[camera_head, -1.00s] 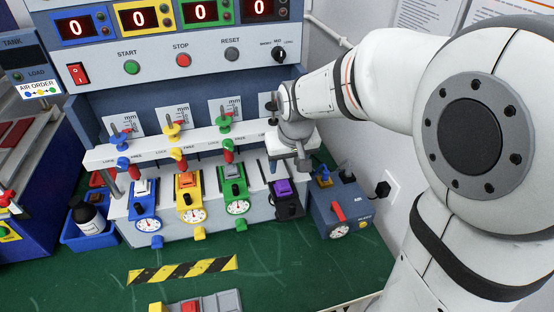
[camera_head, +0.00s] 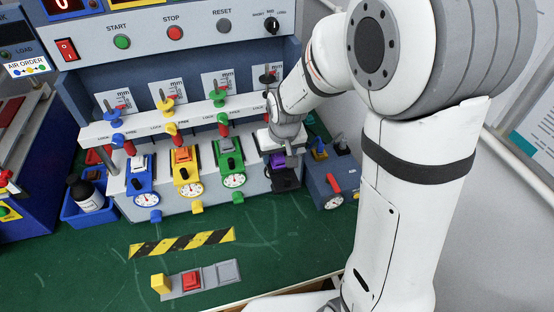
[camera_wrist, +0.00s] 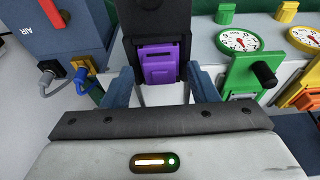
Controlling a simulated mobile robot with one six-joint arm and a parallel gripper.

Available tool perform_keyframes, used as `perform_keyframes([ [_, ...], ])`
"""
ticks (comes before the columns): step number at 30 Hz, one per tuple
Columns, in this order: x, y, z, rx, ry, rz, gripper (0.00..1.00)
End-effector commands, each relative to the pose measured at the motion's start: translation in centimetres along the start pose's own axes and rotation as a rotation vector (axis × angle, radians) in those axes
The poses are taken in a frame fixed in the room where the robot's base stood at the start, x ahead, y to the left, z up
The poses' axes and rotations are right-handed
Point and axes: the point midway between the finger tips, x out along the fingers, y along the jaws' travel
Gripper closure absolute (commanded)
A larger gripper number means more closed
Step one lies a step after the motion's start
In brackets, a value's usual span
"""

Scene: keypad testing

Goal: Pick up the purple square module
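The purple square module (camera_head: 279,161) sits in a black holder at the right end of the row of stations. In the wrist view the purple module (camera_wrist: 162,66) is in the middle, between and just beyond my two fingers. My gripper (camera_wrist: 163,88) is open, one blue-grey finger on each side, with a gap between them and the module. In the head view my gripper (camera_head: 285,150) hangs right over the module and hides part of it. I cannot tell whether any finger touches the holder.
Blue, yellow and green stations (camera_head: 230,160) with gauges stand to the left. A blue-grey AIR box (camera_head: 328,188) with cables stands close on the right. A white shelf (camera_head: 180,128) runs above the stations. The green table front holds a striped strip (camera_head: 182,243) and a grey tray (camera_head: 222,273).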

Motion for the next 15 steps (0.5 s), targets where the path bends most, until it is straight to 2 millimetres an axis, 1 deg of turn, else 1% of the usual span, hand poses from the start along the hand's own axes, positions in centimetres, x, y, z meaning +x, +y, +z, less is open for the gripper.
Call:
perform_keyframes([
  [1, -0.01, -0.01, 0.00, 0.000, 0.000, 0.000, 0.51],
  [2, -0.01, -0.02, 0.00, 0.000, 0.000, 0.000, 0.53],
  [15, -0.04, -0.06, -0.01, -0.001, 0.000, 0.000, 0.89],
])
